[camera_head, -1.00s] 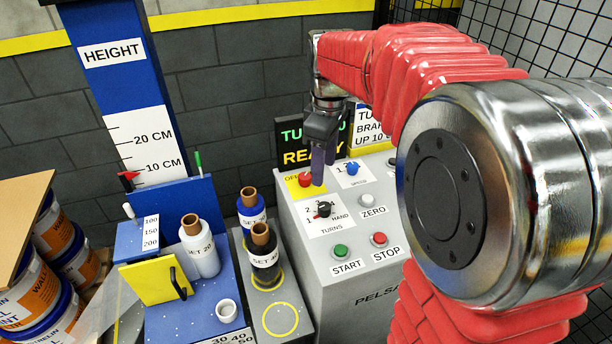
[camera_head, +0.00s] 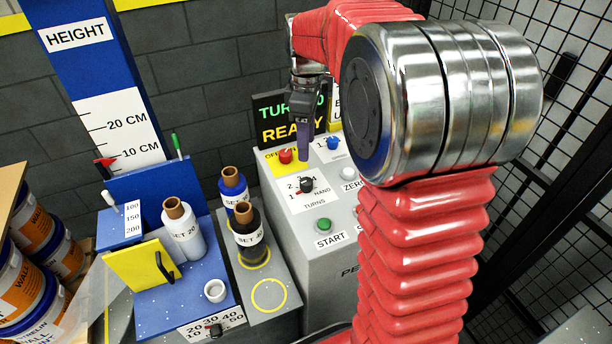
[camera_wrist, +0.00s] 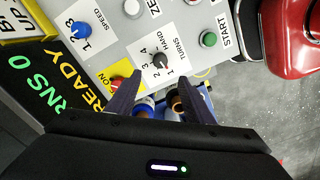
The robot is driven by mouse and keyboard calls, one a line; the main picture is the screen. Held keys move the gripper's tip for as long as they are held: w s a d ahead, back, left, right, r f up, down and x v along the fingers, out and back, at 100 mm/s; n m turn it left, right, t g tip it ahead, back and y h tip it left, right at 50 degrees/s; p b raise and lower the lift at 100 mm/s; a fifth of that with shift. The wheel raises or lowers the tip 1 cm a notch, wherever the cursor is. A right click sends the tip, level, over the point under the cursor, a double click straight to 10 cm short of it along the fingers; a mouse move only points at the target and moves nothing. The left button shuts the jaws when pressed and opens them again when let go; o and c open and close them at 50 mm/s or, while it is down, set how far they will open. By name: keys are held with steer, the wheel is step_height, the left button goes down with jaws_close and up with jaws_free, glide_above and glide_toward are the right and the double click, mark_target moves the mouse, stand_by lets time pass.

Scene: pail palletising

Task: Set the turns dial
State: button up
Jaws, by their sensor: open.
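The turns dial (camera_head: 307,185) is a black knob on a white plate marked 1, 2, 3, 4, HAND and TURNS, on top of the grey console. It also shows in the wrist view (camera_wrist: 160,61), just beyond the fingertips. My gripper (camera_head: 304,158) points down above and slightly behind the dial in the head view. In the wrist view my gripper (camera_wrist: 162,80) is open, its two dark fingers apart with nothing held between them. The fingers do not appear to touch the dial. The display (camera_head: 291,122) behind shows TURNS 0 and READY.
Close around the dial are a red button (camera_head: 286,155) on yellow, the blue speed dial (camera_head: 333,142) and the green START button (camera_head: 323,225). Film rolls (camera_head: 247,232) stand left of the console. Pails (camera_head: 22,285) are stacked far left; a mesh fence (camera_head: 560,130) is at right.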

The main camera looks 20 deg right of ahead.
mark_target(306, 181)
step_height(306, 181, down, 12)
steer(key=shift+f, duration=0.1)
stand_by(0.5)
steer(key=shift+c, duration=0.5)
steer(key=c, duration=0.9)
